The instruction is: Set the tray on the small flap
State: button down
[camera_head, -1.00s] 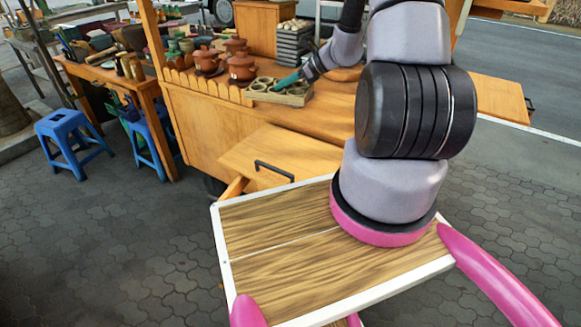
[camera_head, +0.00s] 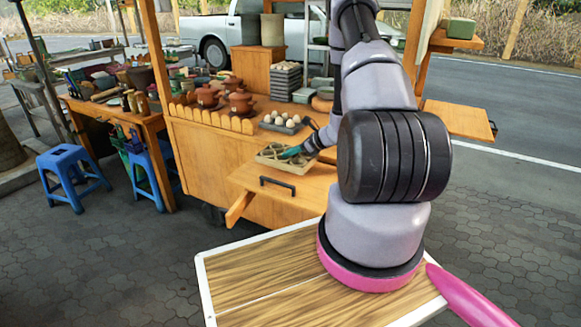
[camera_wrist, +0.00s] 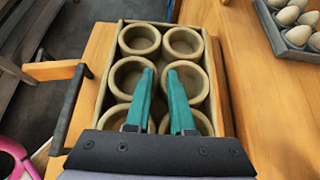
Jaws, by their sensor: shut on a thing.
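A beige tray (camera_head: 264,160) holds several round clay mortars. It is over the front wooden flap (camera_head: 250,178), which has a black handle and sticks out from the cart. My gripper (camera_head: 290,153) has teal fingers and is shut on the tray near its middle. In the wrist view the fingers (camera_wrist: 163,78) come down between the two rows of mortars (camera_wrist: 133,78), and the tray rim (camera_wrist: 105,60) lies beside the flap's handle (camera_wrist: 68,110). The exact grip point is hidden, and I cannot tell whether the tray touches the flap.
A grey tray of eggs (camera_head: 281,122) sits on the counter just behind. Brown pots (camera_head: 240,101) stand to its left. Another flap (camera_head: 460,119) extends at the cart's right. Blue stools (camera_head: 70,178) stand on the paving at left. My own wooden top fills the foreground.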

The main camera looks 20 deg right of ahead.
jog(key=shift+f, duration=2.35)
jog(key=shift+f, duration=0.15)
jog(key=c, duration=0.8)
grip_release()
jog(key=shift+o, duration=0.2)
